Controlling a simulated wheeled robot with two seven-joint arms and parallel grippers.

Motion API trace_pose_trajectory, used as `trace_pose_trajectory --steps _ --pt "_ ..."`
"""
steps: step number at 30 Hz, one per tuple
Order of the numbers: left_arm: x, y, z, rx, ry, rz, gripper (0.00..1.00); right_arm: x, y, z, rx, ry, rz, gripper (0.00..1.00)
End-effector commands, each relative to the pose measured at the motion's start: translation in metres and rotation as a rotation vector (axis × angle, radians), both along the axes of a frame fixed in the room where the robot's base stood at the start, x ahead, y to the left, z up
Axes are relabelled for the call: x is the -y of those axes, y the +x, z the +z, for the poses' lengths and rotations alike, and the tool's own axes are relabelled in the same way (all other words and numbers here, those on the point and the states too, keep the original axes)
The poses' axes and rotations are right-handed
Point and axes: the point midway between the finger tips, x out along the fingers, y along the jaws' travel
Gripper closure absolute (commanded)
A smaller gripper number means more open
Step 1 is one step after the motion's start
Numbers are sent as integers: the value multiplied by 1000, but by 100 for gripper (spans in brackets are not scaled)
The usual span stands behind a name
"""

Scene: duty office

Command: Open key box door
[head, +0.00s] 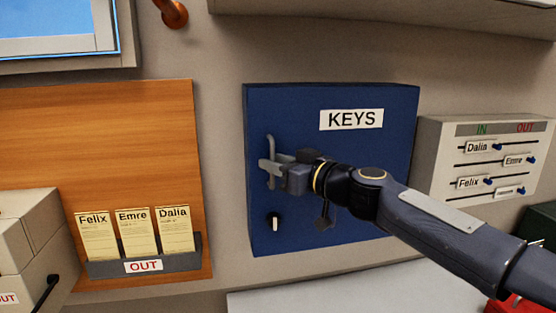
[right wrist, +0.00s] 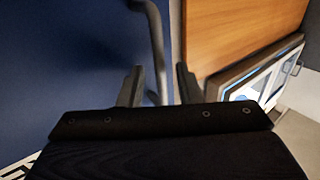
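The blue key box (head: 360,160) is on the wall with a white KEYS label (head: 351,119), and its door looks shut. A grey vertical bar handle (head: 270,147) is near the door's left edge. My right gripper (head: 268,173) is at the handle. In the right wrist view the fingers (right wrist: 160,88) are apart, with the handle (right wrist: 157,45) between them and a gap visible on at least one side. Contact with the handle cannot be told. My left gripper is not in view.
A wooden board (head: 100,130) with an OUT card rack (head: 145,262) is left of the box. A grey IN/OUT slider panel (head: 440,160) is close on the right. Beige boxes (head: 25,240) stand at lower left. A pale surface (head: 340,301) lies below.

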Motion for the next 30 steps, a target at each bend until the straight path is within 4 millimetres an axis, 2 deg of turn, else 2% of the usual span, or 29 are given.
trace_pose_trajectory --steps 4,11,23,26,30 --pt "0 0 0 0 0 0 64 0 0 0 0 0 0 70" --pt "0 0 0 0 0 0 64 0 0 0 0 0 0 100" --pt "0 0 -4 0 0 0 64 1 -3 -1 1 0 6 100" --pt "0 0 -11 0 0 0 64 4 -10 -3 3 -1 24 100" --pt "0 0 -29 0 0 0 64 11 -30 -6 4 -2 76 100"
